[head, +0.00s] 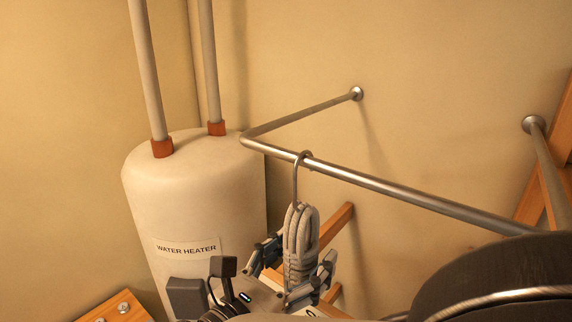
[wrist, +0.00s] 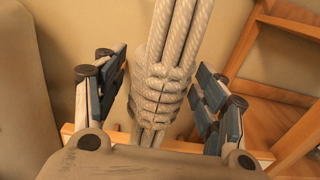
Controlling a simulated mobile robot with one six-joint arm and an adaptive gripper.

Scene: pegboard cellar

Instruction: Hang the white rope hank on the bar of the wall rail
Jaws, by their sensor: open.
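The white rope hank (head: 299,245) hangs upright below the bar of the wall rail (head: 375,184) in the head view. Its metal hook (head: 296,180) goes over the bar near the rail's left corner. My gripper (head: 293,268) is open around the lower part of the hank. In the wrist view the hank's wrapped middle (wrist: 160,88) stands between the two open finger pads (wrist: 158,92), with a gap on each side. The hank's lower end is partly hidden by my gripper.
A water heater (head: 190,205) with two upright pipes stands left of the rail, close to its corner. Wooden framing (head: 336,224) is behind the hank and at the right. A dark round object (head: 495,275) with a metal rim fills the lower right. The wall above the rail is bare.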

